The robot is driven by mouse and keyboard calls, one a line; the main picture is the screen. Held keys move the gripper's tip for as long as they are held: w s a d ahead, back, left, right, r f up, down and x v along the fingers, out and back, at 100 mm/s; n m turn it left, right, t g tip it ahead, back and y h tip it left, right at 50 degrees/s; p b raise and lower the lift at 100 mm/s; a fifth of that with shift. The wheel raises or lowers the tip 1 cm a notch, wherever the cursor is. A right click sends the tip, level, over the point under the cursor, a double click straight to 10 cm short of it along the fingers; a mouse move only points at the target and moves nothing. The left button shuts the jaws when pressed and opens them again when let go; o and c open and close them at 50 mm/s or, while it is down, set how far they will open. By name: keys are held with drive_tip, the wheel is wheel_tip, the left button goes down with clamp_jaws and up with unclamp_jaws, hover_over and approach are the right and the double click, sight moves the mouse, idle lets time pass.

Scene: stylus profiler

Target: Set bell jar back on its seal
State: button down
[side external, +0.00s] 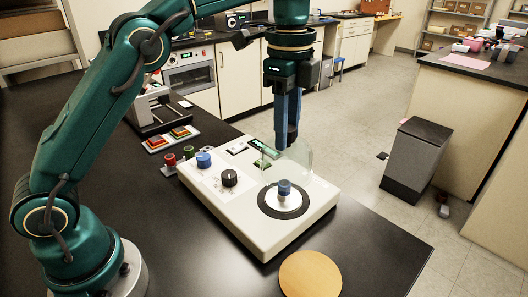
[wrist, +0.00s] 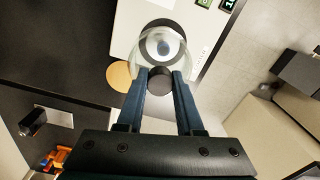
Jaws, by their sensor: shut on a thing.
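The bell jar (side external: 301,157) is clear glass and only faintly visible in the side view. My gripper (side external: 287,143) points down with its blue fingers shut on the jar's dark knob (wrist: 160,82). In the wrist view the glass (wrist: 136,62) shows as a pale ring beyond the knob. The seal (side external: 266,203) is a black ring on top of the white profiler (side external: 232,211), around a pale stage with a blue-topped piece (side external: 284,187). The jar is over the rear part of the seal area. Its lower rim is too faint to tell whether it touches.
A tan round disc (side external: 310,275) lies on the black bench in front of the profiler. A blue knob (side external: 204,160) and a black knob (side external: 230,178) stand on the profiler's left part. Small coloured items lie behind it at left.

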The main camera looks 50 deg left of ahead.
sight(286, 155)
drive_tip(key=shift+w+a+f, duration=0.3)
drive_tip(key=shift+w+f, duration=0.05)
drive_tip(key=shift+f, duration=0.15)
drive_tip(key=shift+f, duration=2.45)
drive_tip(key=shift+f, duration=0.3)
drive_tip(key=shift+f, duration=0.4)
drive_tip(key=shift+f, duration=0.15)
drive_tip(key=shift+c, duration=2.3)
unclamp_jaws()
